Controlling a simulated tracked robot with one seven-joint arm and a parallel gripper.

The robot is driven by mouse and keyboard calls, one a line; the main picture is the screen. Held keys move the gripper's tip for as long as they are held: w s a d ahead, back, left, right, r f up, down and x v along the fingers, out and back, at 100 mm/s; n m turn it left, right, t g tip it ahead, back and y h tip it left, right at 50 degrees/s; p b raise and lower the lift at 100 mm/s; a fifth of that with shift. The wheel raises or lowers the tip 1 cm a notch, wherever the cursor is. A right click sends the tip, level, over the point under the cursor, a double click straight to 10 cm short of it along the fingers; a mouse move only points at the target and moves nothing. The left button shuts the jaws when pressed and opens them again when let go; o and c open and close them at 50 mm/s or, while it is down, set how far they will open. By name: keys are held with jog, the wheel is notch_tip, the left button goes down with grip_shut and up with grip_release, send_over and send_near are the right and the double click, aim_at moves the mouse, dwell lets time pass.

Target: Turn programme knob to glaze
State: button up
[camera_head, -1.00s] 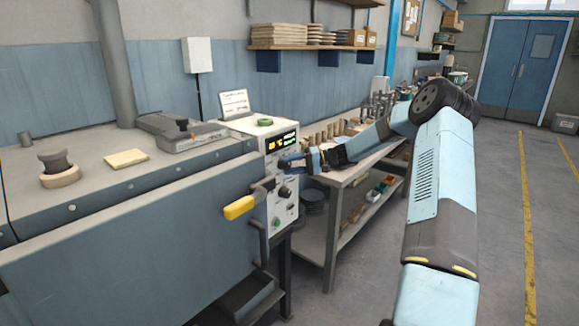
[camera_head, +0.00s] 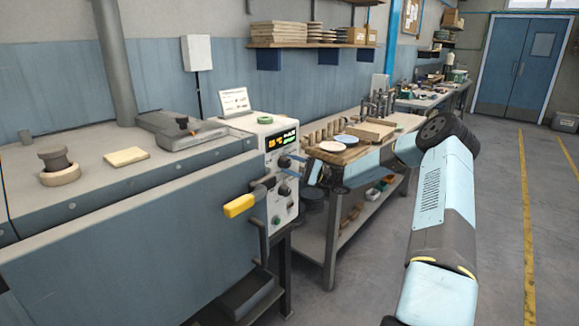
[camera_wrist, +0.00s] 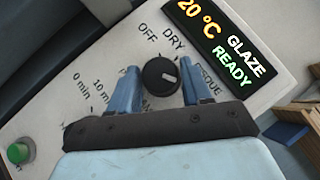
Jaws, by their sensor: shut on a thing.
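The black programme knob (camera_wrist: 160,74) sits on the white control panel (camera_wrist: 70,72), with OFF, DRY and a partly covered BISQUE label around it. Its white mark points to the right and slightly down in the wrist view. No GLAZE label shows on the dial; part of it is behind my fingers. My gripper (camera_wrist: 162,84) has one blue finger on each side of the knob and is shut on it, tilted relative to the panel. The display (camera_wrist: 222,42) reads 20 °C, GLAZE, READY. In the head view my gripper (camera_head: 287,161) is at the panel's upper part.
A second knob (camera_head: 284,190) sits below, with a green button (camera_head: 276,219) under it. A yellow-ended door handle (camera_head: 240,205) sticks out left of the panel. A workbench (camera_head: 345,190) with plates and boards stands to the right.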

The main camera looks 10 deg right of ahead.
jog(key=shift+f+m, duration=0.3)
jog(key=o, duration=0.8)
jog(key=shift+c, duration=0.2)
jog(key=o, duration=0.3)
jog(key=shift+r, duration=0.15)
jog(key=v, duration=1.4)
jog(key=shift+f, duration=0.2)
jog(key=shift+a, duration=0.15)
